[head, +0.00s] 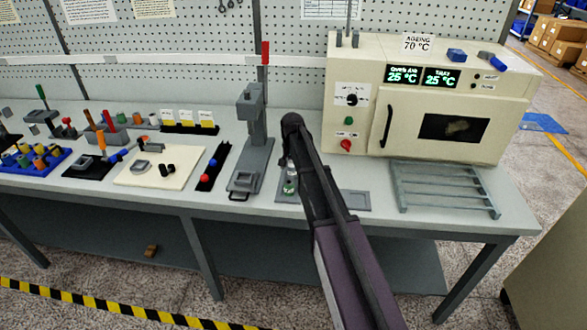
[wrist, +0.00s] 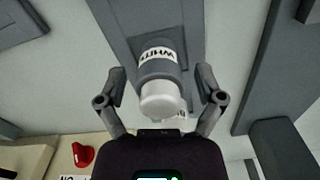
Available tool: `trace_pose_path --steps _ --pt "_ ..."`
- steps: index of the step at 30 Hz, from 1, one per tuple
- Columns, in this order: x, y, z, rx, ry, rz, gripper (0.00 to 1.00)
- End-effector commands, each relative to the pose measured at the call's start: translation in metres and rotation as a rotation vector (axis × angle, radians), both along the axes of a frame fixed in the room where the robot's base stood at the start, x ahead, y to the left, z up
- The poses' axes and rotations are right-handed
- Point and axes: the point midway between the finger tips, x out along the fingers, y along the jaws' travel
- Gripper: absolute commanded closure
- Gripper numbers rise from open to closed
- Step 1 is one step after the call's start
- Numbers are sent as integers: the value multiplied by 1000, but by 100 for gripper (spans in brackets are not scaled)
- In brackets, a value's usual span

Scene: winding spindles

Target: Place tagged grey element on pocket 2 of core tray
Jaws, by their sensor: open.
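A grey cylindrical element (wrist: 158,66) with a white tag band and a white end stands on a grey plate in the wrist view. Printed letters on the tag appear upside down. My gripper (wrist: 161,74) is open, with one finger on each side of the element; I cannot tell whether they touch it. In the head view my arm covers most of this spot, and a small pale green and white piece (head: 290,187) shows beside it. A blue tray (head: 60,164) with several coloured pieces is at the far left. I cannot tell which tray is the core tray.
An ageing oven (head: 445,100) stands at the back right, with a grey rack (head: 445,190) before it. A grey press (head: 252,135) stands left of my arm.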

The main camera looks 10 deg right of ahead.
Motion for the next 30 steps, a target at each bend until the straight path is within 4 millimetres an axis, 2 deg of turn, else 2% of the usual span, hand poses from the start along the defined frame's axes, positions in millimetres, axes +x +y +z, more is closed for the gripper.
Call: trace_pose_path --steps 8,30 --pt "0 0 15 0 0 0 14" --pt "0 0 77 0 0 -1 14"
